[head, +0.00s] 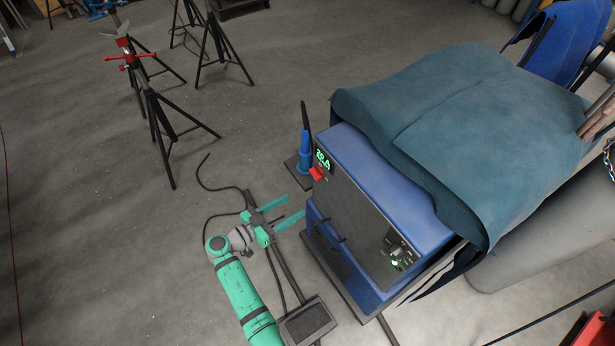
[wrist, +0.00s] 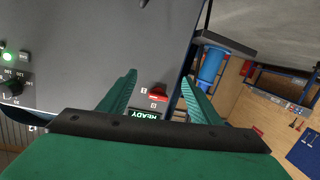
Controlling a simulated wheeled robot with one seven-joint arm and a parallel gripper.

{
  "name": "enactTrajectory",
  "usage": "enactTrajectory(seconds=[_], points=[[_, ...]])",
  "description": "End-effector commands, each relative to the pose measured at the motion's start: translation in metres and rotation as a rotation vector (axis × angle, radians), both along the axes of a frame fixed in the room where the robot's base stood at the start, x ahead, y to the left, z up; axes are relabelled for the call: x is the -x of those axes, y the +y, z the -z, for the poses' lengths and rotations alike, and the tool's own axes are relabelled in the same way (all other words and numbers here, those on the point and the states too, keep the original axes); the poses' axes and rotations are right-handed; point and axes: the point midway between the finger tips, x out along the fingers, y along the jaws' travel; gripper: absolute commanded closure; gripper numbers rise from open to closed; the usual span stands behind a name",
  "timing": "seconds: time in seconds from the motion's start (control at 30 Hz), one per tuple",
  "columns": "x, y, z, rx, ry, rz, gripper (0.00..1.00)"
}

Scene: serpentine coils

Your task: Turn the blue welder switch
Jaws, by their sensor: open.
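The blue welder (head: 375,180) stands right of centre in the head view, with a dark front panel (head: 365,215). A red switch (head: 317,173) sits at the panel's upper left corner, beside a lit green display. In the wrist view the red switch (wrist: 158,96) lies between my two green fingers, with the "READY" display (wrist: 148,114) just below it. My gripper (head: 296,207) is open and empty in front of the panel; it also shows in the wrist view (wrist: 159,77). I cannot tell whether the fingers touch the switch; in the head view they look apart from it.
A teal cover (head: 470,130) drapes the welder top. A blue cylinder (head: 304,155) stands behind its left side. A black cable (head: 210,190) and a foot pedal (head: 307,321) lie on the floor near my arm.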

Motion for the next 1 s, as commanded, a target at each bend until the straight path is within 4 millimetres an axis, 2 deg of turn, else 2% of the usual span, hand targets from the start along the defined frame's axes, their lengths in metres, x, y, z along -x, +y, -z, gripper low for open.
enactTrajectory(seconds=[0.03, 0.1, 0.2, 0.3, 0.47, 0.8, 1.0], points=[[-0.009, 0.009, -0.017, 0.011, -0.05, 0.024, 0.42], [-0.015, 0.015, -0.037, 0.022, -0.112, 0.059, 0.42], [-0.02, 0.023, -0.055, 0.033, -0.175, 0.089, 0.42], [-0.022, 0.026, -0.064, 0.038, -0.205, 0.103, 0.42], [-0.029, 0.012, -0.066, 0.039, -0.212, 0.115, 0.42], [-0.061, -0.033, -0.066, 0.039, -0.211, 0.108, 0.42], [-0.075, -0.053, -0.066, 0.039, -0.209, 0.105, 0.42]])
